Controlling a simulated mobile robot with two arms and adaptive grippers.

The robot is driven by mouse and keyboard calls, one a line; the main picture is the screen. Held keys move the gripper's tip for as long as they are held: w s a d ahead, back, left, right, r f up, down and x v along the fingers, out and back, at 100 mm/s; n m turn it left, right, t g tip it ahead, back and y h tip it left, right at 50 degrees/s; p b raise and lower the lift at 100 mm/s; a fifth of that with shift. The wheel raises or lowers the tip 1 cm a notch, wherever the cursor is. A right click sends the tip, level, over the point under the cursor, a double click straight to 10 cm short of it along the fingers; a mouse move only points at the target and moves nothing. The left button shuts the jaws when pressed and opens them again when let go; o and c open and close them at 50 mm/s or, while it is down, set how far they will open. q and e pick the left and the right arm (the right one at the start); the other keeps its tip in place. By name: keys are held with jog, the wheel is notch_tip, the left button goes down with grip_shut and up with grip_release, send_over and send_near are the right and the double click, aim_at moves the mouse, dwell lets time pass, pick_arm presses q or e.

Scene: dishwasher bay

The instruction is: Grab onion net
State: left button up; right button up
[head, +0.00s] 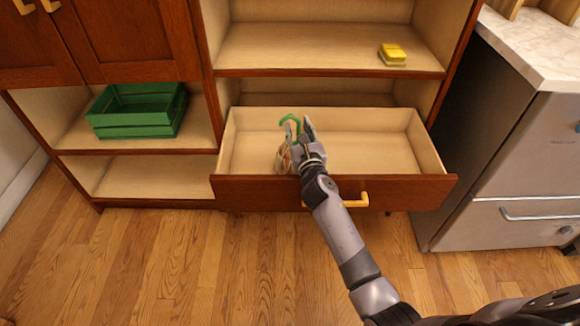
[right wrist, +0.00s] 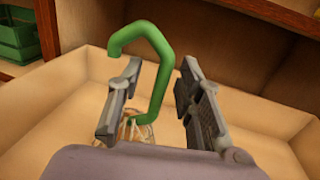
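The onion net (head: 284,161) lies in the open drawer, left of the middle. Its mesh body is partly covered by my right gripper (head: 300,128). A green hook-shaped handle (head: 289,118) rises from it. In the right wrist view the green handle (right wrist: 152,30) stands up between the two spread fingers, with gaps on both sides. A bit of the net (right wrist: 138,130) shows low between the fingers. My right gripper is open and reaches down into the drawer over the net. My left gripper is not in view.
The drawer (head: 235,190) is pulled out, with a wooden front and yellow handle; its right side is empty. A green crate (head: 137,110) sits on the left shelf. A yellow sponge (head: 392,54) lies on the upper shelf. A grey appliance (head: 520,150) stands at right.

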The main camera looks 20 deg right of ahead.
jog(key=shift+w, duration=0.1)
grip_shut()
dwell(0.4)
dwell(0.6)
jog(key=shift+r, duration=0.1)
